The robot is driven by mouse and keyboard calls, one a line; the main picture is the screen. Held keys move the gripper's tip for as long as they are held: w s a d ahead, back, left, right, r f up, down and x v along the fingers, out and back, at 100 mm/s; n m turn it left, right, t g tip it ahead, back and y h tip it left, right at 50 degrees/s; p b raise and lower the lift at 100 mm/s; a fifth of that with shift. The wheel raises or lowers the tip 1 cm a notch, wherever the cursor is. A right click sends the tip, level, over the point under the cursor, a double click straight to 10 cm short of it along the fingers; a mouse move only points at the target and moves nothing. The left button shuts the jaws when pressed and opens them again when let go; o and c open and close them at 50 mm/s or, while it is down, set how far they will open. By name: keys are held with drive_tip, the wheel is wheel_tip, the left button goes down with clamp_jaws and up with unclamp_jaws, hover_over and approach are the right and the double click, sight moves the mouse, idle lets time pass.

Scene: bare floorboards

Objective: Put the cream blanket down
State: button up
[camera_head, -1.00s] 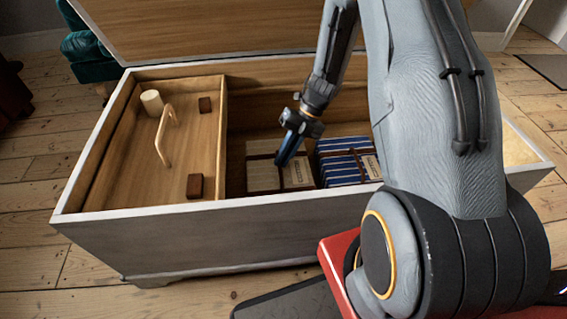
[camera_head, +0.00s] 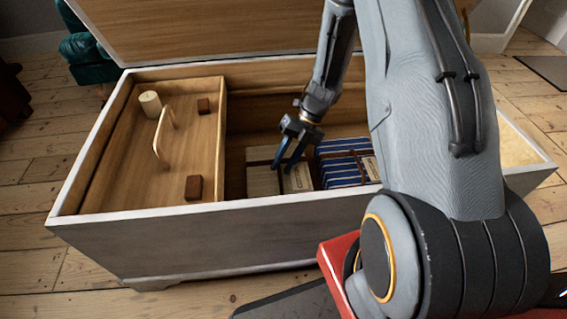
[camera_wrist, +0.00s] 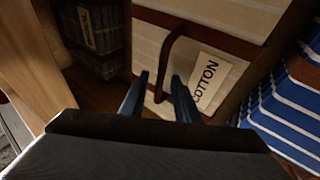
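The cream blanket (camera_head: 262,179), a folded bundle with brown straps and a pale label, lies inside the chest. In the wrist view the cream blanket (camera_wrist: 205,47) shows a "COTTON" label and a raised brown strap handle. My gripper (camera_head: 284,167) is down inside the chest, just above the blanket. In the wrist view the fingers of my gripper (camera_wrist: 160,82) stand apart, with the strap handle between them. I cannot tell whether a finger touches the strap. The near end of the blanket is partly hidden by the chest wall and my fingers.
A blue striped blanket (camera_head: 338,163) lies to the right of the cream one. A dark bundle (camera_wrist: 95,35) shows at the left in the wrist view. A wooden tray (camera_head: 128,182) with a bent handle fills the chest's left end. The chest (camera_head: 190,240) has its lid (camera_head: 200,30) raised.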

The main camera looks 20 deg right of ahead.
drive_tip(key=p+v, duration=0.4)
drive_tip(key=v, duration=0.8)
drive_tip(key=shift+p, duration=0.3)
drive_tip(key=w+a+r+m+t, duration=0.5)
drive_tip(key=w+a+r, duration=0.4)
drive_tip(key=w+a, duration=0.15)
drive_tip(key=w+a+r+m+t+h, duration=0.2)
drive_tip(key=a+r+m+t+h, duration=0.15)
drive_tip(key=a+r+m, duration=0.55)
drive_tip(key=s+a+r+m+g, duration=0.1)
drive_tip(key=s+m, duration=0.3)
drive_tip(key=s, duration=0.9)
drive_tip(key=s+a+r+m+g+h, duration=0.1)
drive_tip(key=s+a+r+m+g, duration=0.1)
drive_tip(key=s, duration=1.2)
drive_tip(key=s+a+r+m+g, duration=0.2)
drive_tip(key=s+a+m, duration=0.3)
drive_tip(key=s, duration=0.8)
drive_tip(key=m+g, duration=0.1)
drive_tip(key=m, duration=0.2)
drive_tip(key=shift+s+r+h, duration=0.15)
drive_tip(key=shift+s+h, duration=0.15)
drive_tip(key=shift+h, duration=0.05)
